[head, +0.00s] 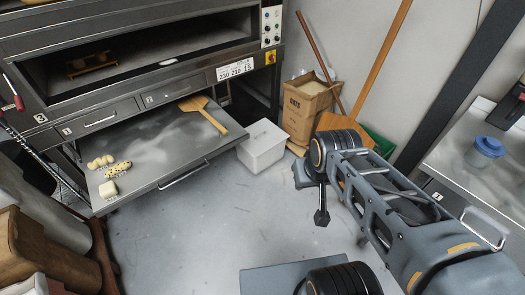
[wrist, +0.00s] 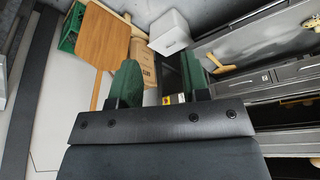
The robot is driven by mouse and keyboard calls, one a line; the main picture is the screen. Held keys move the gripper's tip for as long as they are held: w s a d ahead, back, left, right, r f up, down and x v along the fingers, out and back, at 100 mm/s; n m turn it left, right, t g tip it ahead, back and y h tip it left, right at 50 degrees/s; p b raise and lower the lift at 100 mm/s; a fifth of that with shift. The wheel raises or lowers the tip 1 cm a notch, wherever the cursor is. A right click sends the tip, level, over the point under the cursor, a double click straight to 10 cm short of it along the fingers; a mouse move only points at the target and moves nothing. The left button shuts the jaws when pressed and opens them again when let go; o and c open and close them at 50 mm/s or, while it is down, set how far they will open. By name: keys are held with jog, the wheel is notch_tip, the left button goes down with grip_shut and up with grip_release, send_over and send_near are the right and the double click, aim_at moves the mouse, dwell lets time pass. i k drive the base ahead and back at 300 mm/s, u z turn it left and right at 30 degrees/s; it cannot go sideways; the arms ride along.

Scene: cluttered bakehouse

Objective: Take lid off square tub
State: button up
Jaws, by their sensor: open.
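A white square tub (head: 262,155) stands on the floor beside the pulled-out oven shelf in the head view. Its pale top (head: 263,137) looks covered by a flat lid. The tub also shows at the top of the wrist view (wrist: 169,33), beyond my fingers. My gripper (wrist: 160,80) has its two dark green fingers spread wide apart with nothing between them. It is apart from the tub. In the head view my arm is at the right, and the fingers cannot be made out clearly.
A cardboard sack box (head: 306,108), a wooden peel (head: 382,55) and a green crate (head: 377,142) stand by the wall. The oven shelf (head: 150,150) carries dough pieces and a wooden paddle (head: 205,112). A blue-lidded pot (head: 486,151) is on the right counter.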

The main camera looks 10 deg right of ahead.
aim_at(264, 136)
jog(key=u, duration=0.05)
jog(key=i, duration=2.1)
jog(key=u, duration=0.4)
jog(key=i, duration=0.5)
jog(key=u, duration=0.2)
